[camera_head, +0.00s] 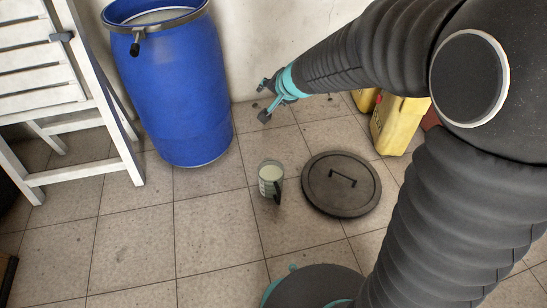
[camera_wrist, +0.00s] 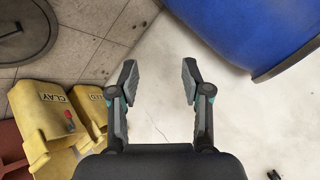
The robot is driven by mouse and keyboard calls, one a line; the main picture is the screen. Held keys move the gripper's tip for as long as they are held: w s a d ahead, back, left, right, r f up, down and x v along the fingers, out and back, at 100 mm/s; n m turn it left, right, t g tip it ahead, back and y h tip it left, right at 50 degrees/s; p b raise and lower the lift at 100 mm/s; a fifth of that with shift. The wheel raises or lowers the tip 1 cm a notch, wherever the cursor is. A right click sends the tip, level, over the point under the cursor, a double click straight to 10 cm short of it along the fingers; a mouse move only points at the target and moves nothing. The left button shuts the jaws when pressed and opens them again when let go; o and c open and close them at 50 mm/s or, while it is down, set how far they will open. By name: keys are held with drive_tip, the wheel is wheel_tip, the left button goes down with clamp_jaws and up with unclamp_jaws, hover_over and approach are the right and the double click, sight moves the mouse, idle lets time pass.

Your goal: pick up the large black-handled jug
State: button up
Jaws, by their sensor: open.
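A clear jug (camera_head: 271,179) with a black handle stands upright on the tiled floor in the head view. It holds something pale. The handle is on its near side. My gripper (camera_head: 262,101) is above and beyond the jug in the head view, apart from it, close to the back wall. In the wrist view my gripper (camera_wrist: 157,82) is open with nothing between its fingers. The jug does not show in the wrist view.
A round dark lid (camera_head: 341,184) with a handle lies right of the jug. A big blue barrel (camera_head: 172,90) stands behind left. Yellow containers (camera_head: 398,125) stand by the wall; they also show in the wrist view (camera_wrist: 45,120). A white folding chair (camera_head: 85,95) is at left. Floor in front is clear.

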drive_tip(key=w+a+f+m+h+p, duration=0.2)
drive_tip(key=w+a+f+m, duration=0.1)
drive_tip(key=w+f, duration=0.4)
drive_tip(key=m+g+h+p, duration=0.5)
drive_tip(key=m+g+h, duration=0.1)
drive_tip(key=h, duration=0.1)
approach(279, 200)
drive_tip(key=shift+w+a+b+x, duration=0.1)
drive_tip(key=shift+b+x, duration=0.2)
drive_tip(key=shift+x, duration=1.6)
drive_tip(key=shift+w+a+b+x, duration=0.15)
drive_tip(key=shift+b+x, duration=0.1)
drive_tip(key=shift+x, duration=1.65)
drive_tip(key=shift+w+a+b+x, duration=0.1)
drive_tip(key=shift+b+x, duration=0.2)
drive_tip(key=shift+x, duration=1.6)
clamp_jaws()
